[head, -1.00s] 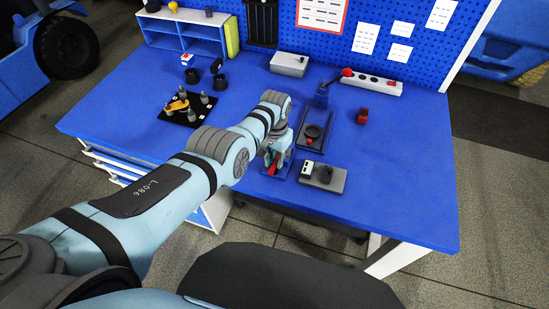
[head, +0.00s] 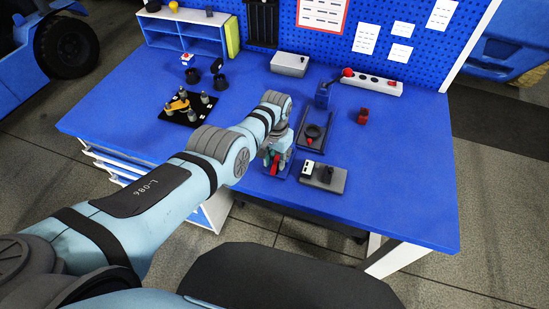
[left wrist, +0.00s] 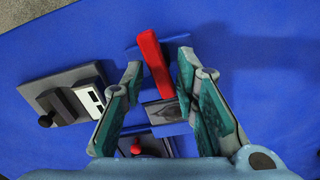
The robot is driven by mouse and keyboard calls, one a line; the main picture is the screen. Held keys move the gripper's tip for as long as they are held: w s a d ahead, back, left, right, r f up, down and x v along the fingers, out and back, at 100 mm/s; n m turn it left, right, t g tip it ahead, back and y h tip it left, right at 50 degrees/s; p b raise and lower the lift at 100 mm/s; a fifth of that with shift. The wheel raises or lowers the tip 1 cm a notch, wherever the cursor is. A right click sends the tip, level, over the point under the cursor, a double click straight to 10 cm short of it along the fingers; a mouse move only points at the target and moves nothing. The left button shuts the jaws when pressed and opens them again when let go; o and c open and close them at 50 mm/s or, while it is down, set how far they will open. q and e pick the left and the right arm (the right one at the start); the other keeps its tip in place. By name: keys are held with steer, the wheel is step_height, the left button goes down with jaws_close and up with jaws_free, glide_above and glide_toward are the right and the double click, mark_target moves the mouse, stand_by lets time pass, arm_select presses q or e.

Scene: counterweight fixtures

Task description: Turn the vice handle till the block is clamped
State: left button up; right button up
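A red bar (left wrist: 153,62), which appears to be the vice handle, stands over a small blue base (left wrist: 178,42) in the left wrist view. It also shows in the head view (head: 275,165) at the bench's front edge. My left gripper (left wrist: 160,64) is open, with its fingers on either side of the bar. I cannot tell whether either finger touches it. A grey block-like part (left wrist: 164,111) lies below the bar between the fingers; whether it is the block is unclear. The gripper hides much of the fixture in the head view. My right gripper is not in view.
A grey plate fixture (head: 334,182) with white and black parts stands close to the right. The right bench top (head: 410,180) is clear.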

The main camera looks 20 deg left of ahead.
arm_select(q)
steer(key=shift+d, duration=0.15)
step_height(320, 180, up, 6)
steer(key=p, duration=0.5)
steer(key=shift+d+p, duration=0.1)
steer(key=shift+p, duration=0.25)
steer(key=shift+w+b, duration=0.15)
steer(key=shift+b, duration=0.15)
step_height(320, 180, up, 2)
steer(key=shift+r+b, duration=0.15)
steer(key=shift+b, duration=1.1)
step_height(320, 180, up, 4)
steer(key=f+p, duration=0.1)
steer(key=p, duration=0.3)
step_height(320, 180, up, 5)
steer(key=b, duration=0.1)
glide_above(277, 162)
steer(key=shift+r, duration=0.2)
steer(key=shift+c, duration=0.4)
